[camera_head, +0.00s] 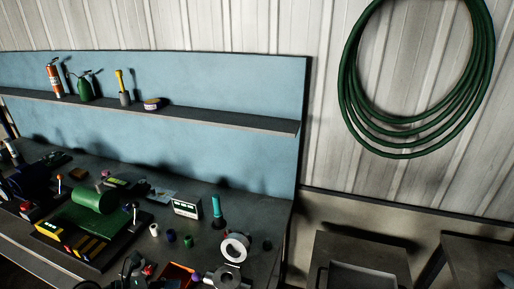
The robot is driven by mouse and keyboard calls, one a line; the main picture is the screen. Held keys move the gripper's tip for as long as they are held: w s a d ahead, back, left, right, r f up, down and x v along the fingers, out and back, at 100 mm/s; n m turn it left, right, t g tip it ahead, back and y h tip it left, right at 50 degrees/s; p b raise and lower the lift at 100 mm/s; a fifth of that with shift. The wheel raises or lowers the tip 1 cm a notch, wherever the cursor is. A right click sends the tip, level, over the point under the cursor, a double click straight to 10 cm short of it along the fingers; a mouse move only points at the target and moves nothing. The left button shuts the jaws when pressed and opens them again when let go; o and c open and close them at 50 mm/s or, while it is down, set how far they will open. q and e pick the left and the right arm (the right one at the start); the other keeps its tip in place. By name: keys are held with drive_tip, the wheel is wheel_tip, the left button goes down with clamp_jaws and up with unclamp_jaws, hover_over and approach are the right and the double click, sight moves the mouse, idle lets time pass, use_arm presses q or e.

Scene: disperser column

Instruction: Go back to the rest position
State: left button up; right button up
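Neither of my grippers can be made out in the head view. The dark workbench (262,212) fills the lower left. On it stands a machine with a green cylinder (95,198) lying above a green and yellow base (48,229). No disperser column can be told for sure among the things on the bench. A dark, unclear object (132,264) lies at the bench's front, partly cut off by the lower edge.
A white roll (236,247) and orange tray (178,276) are on the bench. A green hose (350,100) hangs right.

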use_arm(q)
drive_tip(key=w+a+f+n+t+y, duration=0.15)
drive_tip(key=w+n+t+y, duration=0.3)
drive_tip(key=n+t, duration=1.15)
drive_tip(key=s+a+f+n+g+y, duration=0.1)
drive_tip(key=a+f+n+g+y, duration=0.2)
drive_tip(key=f+n, duration=0.4)
drive_tip(key=s+a+f+n+g+y, duration=0.1)
drive_tip(key=s+f+n+g+y, duration=0.2)
drive_tip(key=n, duration=0.6)
drive_tip(key=s+d+f+n+g, duration=0.4)
drive_tip(key=s+f+n+g, duration=0.15)
drive_tip(key=s+f, duration=0.4)
drive_tip(key=s+d+f+n+g, duration=0.4)
drive_tip(key=s+f+g, duration=0.3)
drive_tip(key=s+f, duration=0.25)
drive_tip(key=s+f+g, duration=0.1)
drive_tip(key=s+f, duration=0.2)
drive_tip(key=f, duration=2.4)
drive_tip(key=s+a+f+g+y, duration=0.1)
drive_tip(key=s+a+f, duration=0.2)
drive_tip(key=s+f, duration=1.1)
drive_tip(key=s, duration=0.3)
drive_tip(key=shift+a, duration=0.2)
use_arm(e)
drive_tip(key=shift+s+a, duration=0.25)
drive_tip(key=shift+a, duration=0.1)
